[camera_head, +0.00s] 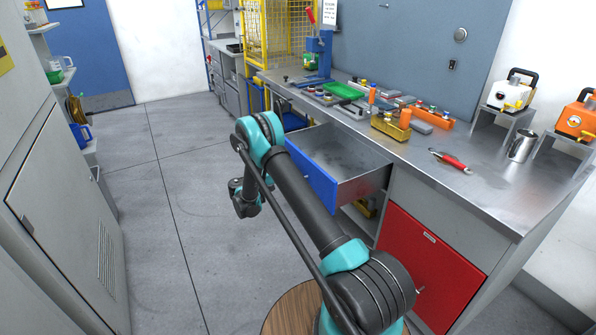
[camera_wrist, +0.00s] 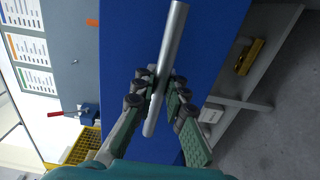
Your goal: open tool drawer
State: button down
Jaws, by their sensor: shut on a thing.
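The tool drawer with a blue front (camera_head: 312,178) is pulled out of the workbench in the head view. Its grey inside shows and looks empty where visible. In the wrist view the blue front (camera_wrist: 125,40) fills the middle, with a round silver bar handle (camera_wrist: 174,35) across it. My gripper (camera_wrist: 163,85) has its fingers on both sides of the bar and is shut on it. In the head view my arm covers part of the drawer front, and my fingers and the handle are hidden.
The metal workbench top (camera_head: 475,188) carries a yellow bin (camera_head: 390,127), a red-handled tool (camera_head: 450,161) and a metal cup (camera_head: 521,145). A red cabinet door (camera_head: 425,265) is right of the drawer. A grey cabinet (camera_head: 65,190) stands left. The floor (camera_head: 165,190) between is clear.

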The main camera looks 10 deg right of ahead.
jog(key=shift+a, duration=0.1)
jog(key=c, duration=1.5)
grip_release()
jog(key=shift+c, duration=0.2)
jog(key=v, duration=1.2)
jog(key=shift+r, duration=0.1)
